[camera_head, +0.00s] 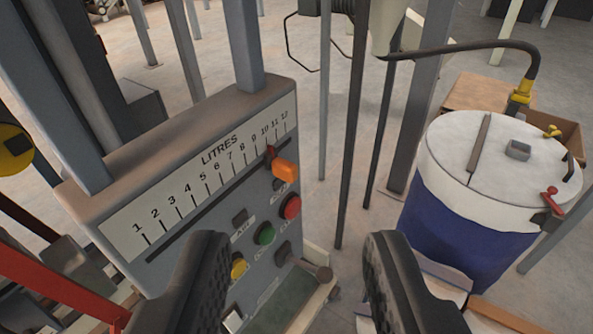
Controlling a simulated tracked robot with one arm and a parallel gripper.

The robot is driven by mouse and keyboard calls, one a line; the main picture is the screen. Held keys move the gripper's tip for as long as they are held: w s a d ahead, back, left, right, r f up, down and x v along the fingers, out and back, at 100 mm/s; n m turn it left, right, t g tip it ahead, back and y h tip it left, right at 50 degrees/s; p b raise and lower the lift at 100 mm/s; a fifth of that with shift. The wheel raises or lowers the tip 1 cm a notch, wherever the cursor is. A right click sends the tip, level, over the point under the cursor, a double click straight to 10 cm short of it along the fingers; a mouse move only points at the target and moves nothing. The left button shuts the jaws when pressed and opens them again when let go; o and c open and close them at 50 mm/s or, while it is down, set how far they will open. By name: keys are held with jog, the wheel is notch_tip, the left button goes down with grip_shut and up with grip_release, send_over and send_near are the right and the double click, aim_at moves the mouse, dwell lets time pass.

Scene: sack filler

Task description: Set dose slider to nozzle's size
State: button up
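The dose slider is an orange knob (285,170) with a small red pointer, on the right part of a slot in a grey control panel (175,150). Its pointer stands at about 10 on the LITRES scale (205,172), which runs from 1 to 12. My gripper (300,240) is open and empty. Its two black fingers are wide apart at the bottom of the view, nearer to me than the panel and lower in the picture than the knob. I cannot clearly make out a nozzle or any size marking on one.
Below the slot are red (290,207), green (264,233) and yellow (239,267) buttons with dark switches. A blue drum (455,235) with a white lid stands right, with a black hose (470,47) above. Thin dark posts (350,130) stand between panel and drum.

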jog(key=w+f+m+g+y+p, duration=0.2)
jog(key=w+f+m+g+p, duration=0.15)
jog(key=w+f, duration=0.3)
jog(key=m+g+y+p, duration=0.1)
jog(key=m+y+p, duration=0.95)
jog(key=m, duration=1.05)
send_near(295, 169)
jog(key=shift+y, duration=0.95)
jog(key=x, duration=0.3)
jog(key=f+x, duration=0.1)
jog(key=x, duration=0.5)
jog(key=shift+w+f, duration=0.15)
jog(key=shift+w, duration=0.35)
grip_shut()
